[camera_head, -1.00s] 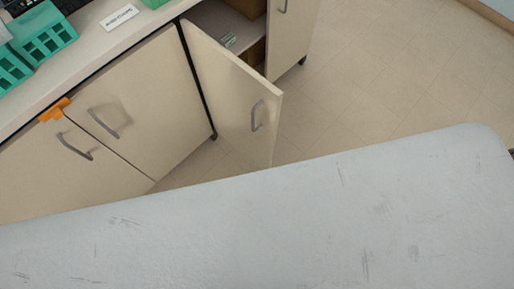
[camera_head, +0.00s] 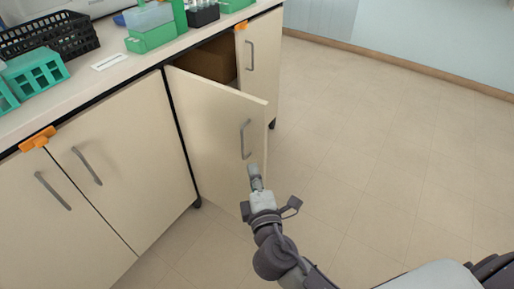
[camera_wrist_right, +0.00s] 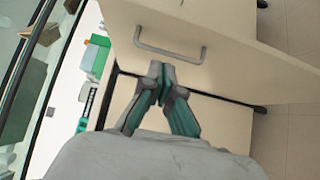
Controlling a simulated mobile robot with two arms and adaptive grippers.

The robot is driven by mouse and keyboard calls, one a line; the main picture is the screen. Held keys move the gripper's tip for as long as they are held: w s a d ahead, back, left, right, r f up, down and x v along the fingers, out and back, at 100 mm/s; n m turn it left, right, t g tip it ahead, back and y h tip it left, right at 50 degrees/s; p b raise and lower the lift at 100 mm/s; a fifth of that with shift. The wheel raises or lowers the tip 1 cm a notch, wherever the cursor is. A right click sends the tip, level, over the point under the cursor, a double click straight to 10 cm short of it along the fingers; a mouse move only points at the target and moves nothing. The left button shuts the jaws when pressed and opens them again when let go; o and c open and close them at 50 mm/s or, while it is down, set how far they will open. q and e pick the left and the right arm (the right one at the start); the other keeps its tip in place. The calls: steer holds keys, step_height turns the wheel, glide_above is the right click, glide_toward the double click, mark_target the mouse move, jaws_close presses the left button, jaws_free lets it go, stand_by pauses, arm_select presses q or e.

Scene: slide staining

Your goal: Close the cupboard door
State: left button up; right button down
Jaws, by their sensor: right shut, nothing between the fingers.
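The cupboard door (camera_head: 215,125) stands open, swung out from the counter, with a grey bar handle (camera_head: 245,138) near its free edge. A brown box (camera_head: 210,60) shows inside the cupboard behind it. My right gripper (camera_head: 253,170) is in front of the door's outer face, a little below the handle in the head view; I cannot tell if it touches the door. In the right wrist view the gripper (camera_wrist_right: 162,68) is shut with nothing in it, and the door (camera_wrist_right: 240,65) with its handle (camera_wrist_right: 170,50) is just beyond the fingertips. My left gripper is not in view.
The counter top (camera_head: 95,85) holds a black basket (camera_head: 48,36), green racks (camera_head: 150,38) and a white label. Closed doors (camera_head: 120,150) with handles are on the left, with orange clips at the counter edge. The floor (camera_head: 380,140) on the right is clear.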

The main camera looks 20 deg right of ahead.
glide_toward(254, 134)
steer(key=w+a, duration=0.2)
steer(key=w, duration=0.2)
steer(key=shift+w+d+f, duration=0.1)
steer(key=shift+w+d, duration=0.6)
steer(key=shift+d, duration=0.25)
steer(key=shift+w+d, duration=0.35)
steer(key=shift+d, duration=0.1)
